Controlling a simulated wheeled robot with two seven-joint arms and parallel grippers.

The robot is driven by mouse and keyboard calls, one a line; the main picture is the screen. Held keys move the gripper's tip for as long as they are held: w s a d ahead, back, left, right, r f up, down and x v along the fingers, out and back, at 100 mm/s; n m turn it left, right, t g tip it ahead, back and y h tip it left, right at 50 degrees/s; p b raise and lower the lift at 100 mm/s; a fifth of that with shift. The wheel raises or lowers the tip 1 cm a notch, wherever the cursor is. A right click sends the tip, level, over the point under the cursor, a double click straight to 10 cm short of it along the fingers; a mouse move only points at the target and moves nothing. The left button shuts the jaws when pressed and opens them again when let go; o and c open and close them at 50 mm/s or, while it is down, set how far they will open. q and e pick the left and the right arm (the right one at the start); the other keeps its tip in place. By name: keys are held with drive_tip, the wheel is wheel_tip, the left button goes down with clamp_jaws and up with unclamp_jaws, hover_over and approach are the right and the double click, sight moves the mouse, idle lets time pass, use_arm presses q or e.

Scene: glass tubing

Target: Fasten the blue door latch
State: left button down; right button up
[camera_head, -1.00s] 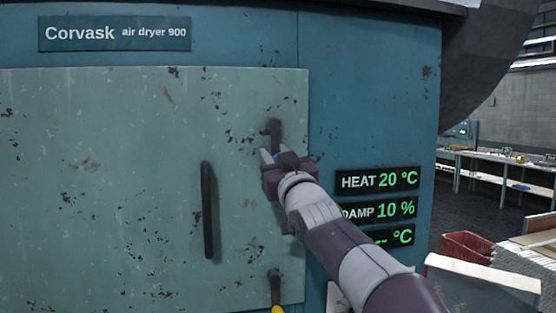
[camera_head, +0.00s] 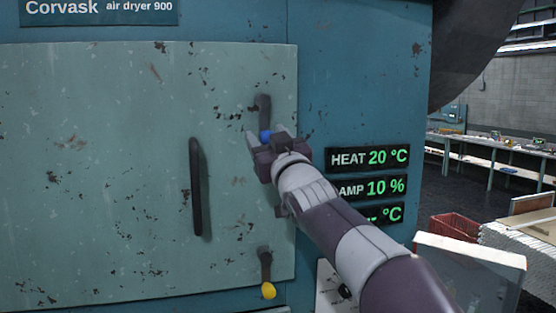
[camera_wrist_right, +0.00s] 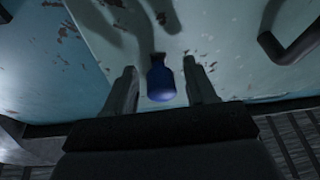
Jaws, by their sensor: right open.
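The blue door latch is a dark lever (camera_head: 263,107) at the upper right of the pale green door, hanging straight down with a blue knob (camera_head: 265,136) at its lower end. My right gripper (camera_head: 265,138) is open at the knob. In the right wrist view the blue knob (camera_wrist_right: 161,82) lies between the two spread fingers, with a gap on each side. I cannot tell how deep it sits between them. My left gripper is in neither view.
A dark vertical handle (camera_head: 196,187) stands on the door left of my gripper. A second latch with a yellow knob (camera_head: 268,291) hangs lower down. Display panels (camera_head: 367,158) are to the right. A red crate (camera_head: 454,227) and stacked boards stand farther right.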

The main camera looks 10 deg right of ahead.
drive_tip(key=b+v, duration=0.4)
drive_tip(key=v, duration=0.6)
drive_tip(key=shift+s+f, duration=0.25)
drive_tip(key=shift+s, duration=0.1)
drive_tip(key=shift+d, duration=0.1)
drive_tip(key=d+f+m+g+h, duration=0.25)
drive_tip(key=f+g, duration=0.75)
drive_tip(key=f, duration=2)
drive_tip(key=s+f+g, duration=1)
drive_tip(key=s+f, duration=1.1)
drive_tip(key=f, duration=0.3)
drive_tip(key=shift+s+m+g, duration=0.2)
drive_tip(key=shift+m+g, duration=0.1)
drive_tip(key=shift+m, duration=0.15)
drive_tip(key=shift+h, duration=0.25)
